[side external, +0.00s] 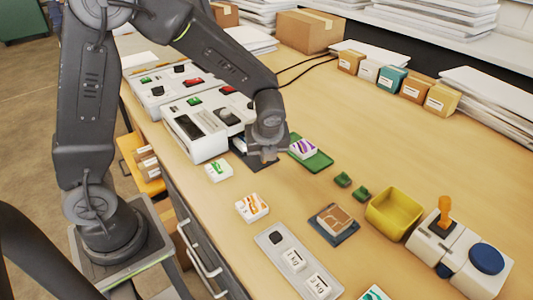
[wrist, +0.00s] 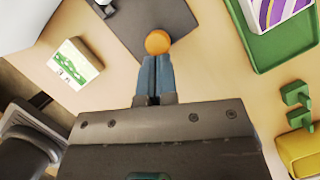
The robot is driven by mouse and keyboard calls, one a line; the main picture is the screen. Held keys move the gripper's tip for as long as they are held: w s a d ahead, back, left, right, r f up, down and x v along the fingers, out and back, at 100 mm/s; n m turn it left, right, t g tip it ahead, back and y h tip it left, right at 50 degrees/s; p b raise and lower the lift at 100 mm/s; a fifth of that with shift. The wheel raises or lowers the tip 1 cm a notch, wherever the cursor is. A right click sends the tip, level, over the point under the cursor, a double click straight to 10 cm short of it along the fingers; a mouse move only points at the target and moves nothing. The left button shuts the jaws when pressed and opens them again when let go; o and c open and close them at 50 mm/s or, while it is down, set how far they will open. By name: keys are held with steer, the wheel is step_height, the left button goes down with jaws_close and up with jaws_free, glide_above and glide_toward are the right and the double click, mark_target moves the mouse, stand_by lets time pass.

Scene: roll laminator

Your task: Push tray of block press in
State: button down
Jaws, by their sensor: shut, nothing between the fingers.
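A dark grey flat tray (side external: 262,163) sticks out from the front of a white machine (side external: 207,128) with a dark window, a black knob and coloured buttons. In the wrist view the tray (wrist: 150,20) lies ahead of my fingers, with a round orange knob (wrist: 158,42) at its near edge. My gripper (side external: 268,157) is over the tray's outer end in the side view. In the wrist view my gripper (wrist: 157,60) is shut and empty, its fingertips right at the knob. I cannot tell whether they touch it. My wrist hides part of the tray in the side view.
A green tray (side external: 313,160) with a purple-striped block is close to the right. A white block with green print (side external: 218,170) is close to the left. A yellow bin (side external: 394,212) and a machine with an orange lever (side external: 458,245) stand further right.

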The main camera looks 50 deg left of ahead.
mark_target(252, 165)
steer(key=a, duration=0.7)
steer(key=shift+s+d, duration=0.1)
steer(key=shift+s+d, duration=0.15)
steer(key=shift+d, duration=0.2)
steer(key=d, duration=0.1)
steer(key=s+d, duration=0.1)
steer(key=shift+s+d, duration=0.15)
steer(key=shift+d, duration=0.2)
steer(key=v, duration=0.9)
steer(key=s+d+r+n+t+h, duration=0.1)
steer(key=s+r+n+h, duration=0.1)
steer(key=s+n, duration=0.5)
steer(key=s+d+r+n+t+h, duration=0.2)
steer(key=s+r+n, duration=0.3)
steer(key=n, duration=1.1)
steer(key=shift+s+d+r+t, duration=0.25)
steer(key=shift+s+d+t, duration=0.05)
steer(key=shift+s, duration=0.65)
